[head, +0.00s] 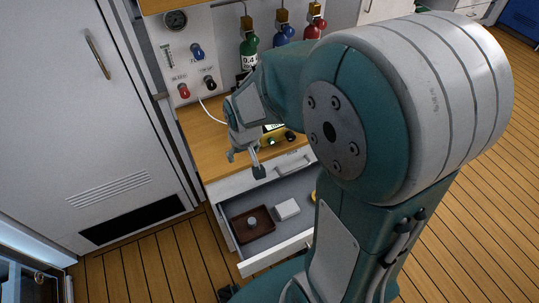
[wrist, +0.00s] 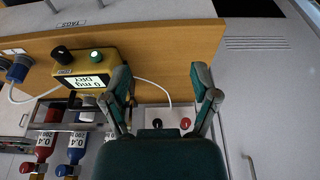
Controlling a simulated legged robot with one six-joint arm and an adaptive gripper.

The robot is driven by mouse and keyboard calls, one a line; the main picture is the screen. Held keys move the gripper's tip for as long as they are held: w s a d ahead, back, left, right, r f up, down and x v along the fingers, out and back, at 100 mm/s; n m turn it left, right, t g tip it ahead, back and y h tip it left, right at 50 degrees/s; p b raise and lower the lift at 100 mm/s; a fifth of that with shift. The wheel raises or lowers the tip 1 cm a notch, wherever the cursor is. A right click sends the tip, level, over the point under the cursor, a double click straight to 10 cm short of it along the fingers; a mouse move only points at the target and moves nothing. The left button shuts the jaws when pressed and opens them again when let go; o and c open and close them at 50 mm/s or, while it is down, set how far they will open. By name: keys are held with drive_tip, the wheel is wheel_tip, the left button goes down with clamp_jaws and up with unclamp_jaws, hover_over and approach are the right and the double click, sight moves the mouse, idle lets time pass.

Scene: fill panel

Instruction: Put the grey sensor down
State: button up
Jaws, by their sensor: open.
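My gripper (head: 245,165) is open above the front edge of the wooden counter. In the wrist view my gripper (wrist: 161,80) has its two fingers spread wide, with nothing between them. A small round grey item (head: 252,221), possibly the grey sensor, lies in a brown tray (head: 240,233) at the left of the open drawer (head: 265,249). It is below and apart from my gripper. I see no other clear candidate for the sensor.
A yellow meter (wrist: 107,63) reading "0 mg DRY" stands on the counter (wrist: 170,50). A white box (head: 287,208) lies in the drawer. Green (head: 248,52), blue (head: 283,37) and red (head: 316,24) cylinders stand behind. A tall cabinet (head: 75,100) is at left.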

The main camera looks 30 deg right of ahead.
drive_tip(key=s+r+t, duration=0.2)
drive_tip(key=s+r, duration=1.3)
drive_tip(key=shift+r+t, duration=0.4)
